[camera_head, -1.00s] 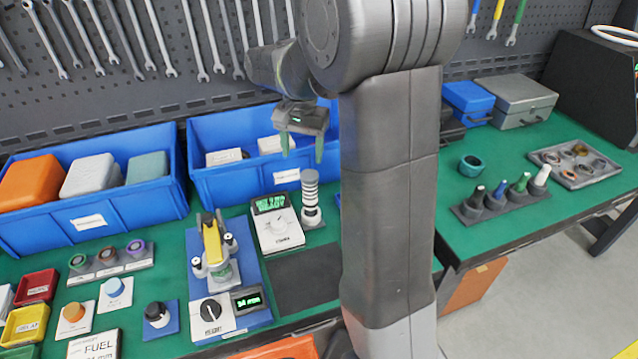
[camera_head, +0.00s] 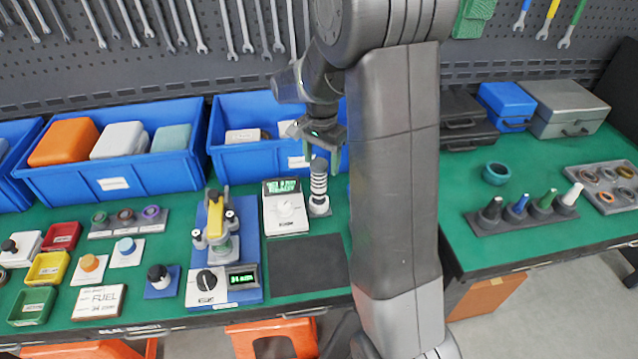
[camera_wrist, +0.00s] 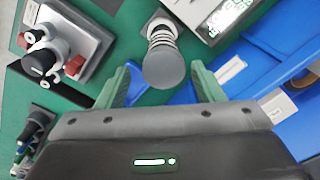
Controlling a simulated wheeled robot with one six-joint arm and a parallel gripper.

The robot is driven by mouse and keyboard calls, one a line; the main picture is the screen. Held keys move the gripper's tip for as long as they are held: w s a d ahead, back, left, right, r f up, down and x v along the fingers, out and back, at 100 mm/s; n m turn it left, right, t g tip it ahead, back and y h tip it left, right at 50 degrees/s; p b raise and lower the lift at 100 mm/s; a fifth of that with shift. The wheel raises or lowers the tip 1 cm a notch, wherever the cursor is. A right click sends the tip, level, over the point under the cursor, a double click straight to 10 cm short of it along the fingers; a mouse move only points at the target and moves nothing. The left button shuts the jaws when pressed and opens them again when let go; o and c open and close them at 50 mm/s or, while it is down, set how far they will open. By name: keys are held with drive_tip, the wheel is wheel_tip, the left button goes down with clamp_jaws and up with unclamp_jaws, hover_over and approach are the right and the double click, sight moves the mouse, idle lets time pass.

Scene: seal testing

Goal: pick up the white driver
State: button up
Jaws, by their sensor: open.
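The white driver (camera_head: 572,195) stands upright at the right end of a dark rack (camera_head: 482,226) on the right table, beside green, blue and black drivers. My gripper (camera_head: 321,156) is far to its left, over the left table, just above a ribbed grey and white post (camera_head: 319,192). In the wrist view my gripper (camera_wrist: 161,72) has its two green fingers spread, with the top of the post seen between them and nothing held. I cannot make out the white driver for certain in the wrist view.
Blue bins (camera_head: 118,188) line the back of the left table. A white scale (camera_head: 285,212) stands beside the post. On the right table are a teal ring (camera_head: 496,173), grey case (camera_head: 563,108) and ring tray (camera_head: 604,188). My arm column stands between the tables.

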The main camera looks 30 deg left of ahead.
sight(319, 175)
drive_tip(key=shift+s+a+f+p, duration=0.15)
drive_tip(key=shift+f+p, duration=0.1)
drive_tip(key=shift+f, duration=1.2)
drive_tip(key=shift+a+f+p, duration=0.1)
drive_tip(key=shift+f+p, duration=0.15)
drive_tip(key=shift+f, duration=1.2)
drive_tip(key=c, duration=1.2)
